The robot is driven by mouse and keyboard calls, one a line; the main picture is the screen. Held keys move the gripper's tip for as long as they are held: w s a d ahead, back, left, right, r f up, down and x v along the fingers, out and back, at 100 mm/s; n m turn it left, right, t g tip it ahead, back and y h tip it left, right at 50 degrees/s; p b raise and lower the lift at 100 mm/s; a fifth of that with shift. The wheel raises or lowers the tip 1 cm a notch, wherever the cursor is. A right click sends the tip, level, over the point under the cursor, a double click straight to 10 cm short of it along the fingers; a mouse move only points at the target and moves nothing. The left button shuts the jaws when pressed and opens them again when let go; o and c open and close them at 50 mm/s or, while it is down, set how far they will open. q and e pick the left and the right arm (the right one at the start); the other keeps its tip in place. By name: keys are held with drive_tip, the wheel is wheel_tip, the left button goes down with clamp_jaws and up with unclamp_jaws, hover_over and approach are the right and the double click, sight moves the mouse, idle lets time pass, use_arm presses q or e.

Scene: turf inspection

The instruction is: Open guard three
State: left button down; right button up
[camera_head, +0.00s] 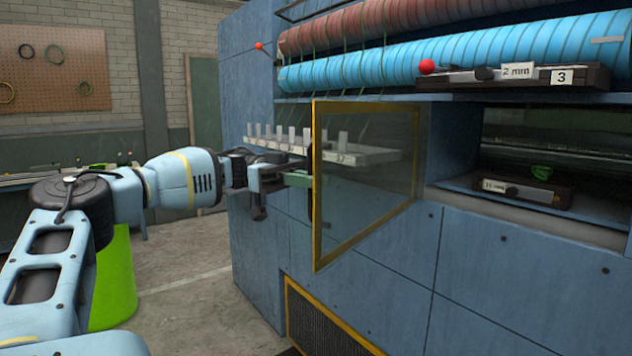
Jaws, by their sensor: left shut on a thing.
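A clear guard panel with a yellow frame (365,185) stands swung out from the front of the blue machine (330,270). Its right side is by the opening, and its left edge points out into the room. My left gripper (300,179) is shut at that left edge, about mid-height; the exact part it grips is hidden. A plate marked "3" (562,77) sits on a dark block above the opening, beside a "2 mm" label (516,71). My right gripper is not in view.
The uncovered opening (545,150) holds a dark gauge block (525,190) with a green scrap on it. A white pegged rail (350,154) runs behind the guard. A blue roller (460,50) and a red-ball lever (427,67) are above. Open floor (190,265) lies left.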

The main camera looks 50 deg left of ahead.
use_arm(q)
drive_tip(key=shift+f, duration=0.1)
drive_tip(key=c, duration=1.6)
unclamp_jaws()
drive_tip(key=shift+b+v, duration=0.95)
drive_tip(key=shift+v, duration=2.95)
